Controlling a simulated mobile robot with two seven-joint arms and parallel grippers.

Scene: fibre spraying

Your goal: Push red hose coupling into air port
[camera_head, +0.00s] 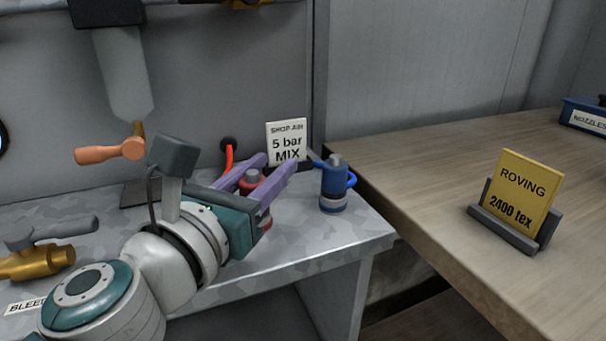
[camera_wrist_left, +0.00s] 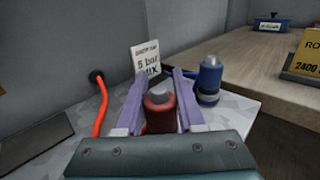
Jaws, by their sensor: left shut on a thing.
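My left gripper (camera_head: 275,178) has purple fingers and reaches over the grey metal bench. It is shut on the red hose coupling (camera_wrist_left: 160,108), which stands between the fingers in the left wrist view. In the head view the coupling (camera_head: 252,180) is partly hidden by the fingers. An orange-red hose (camera_wrist_left: 102,108) runs from a dark round hole in the back wall toward the bench. The air port is not clearly seen. My right gripper is not in view.
A blue coupling (camera_head: 334,188) with a blue hose stands just right of my fingers. A "5 bar MIX" sign (camera_head: 286,143) stands behind. A brass valve (camera_head: 38,262) sits at left. A wooden table (camera_head: 430,180) bears a yellow "ROVING" card (camera_head: 523,190).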

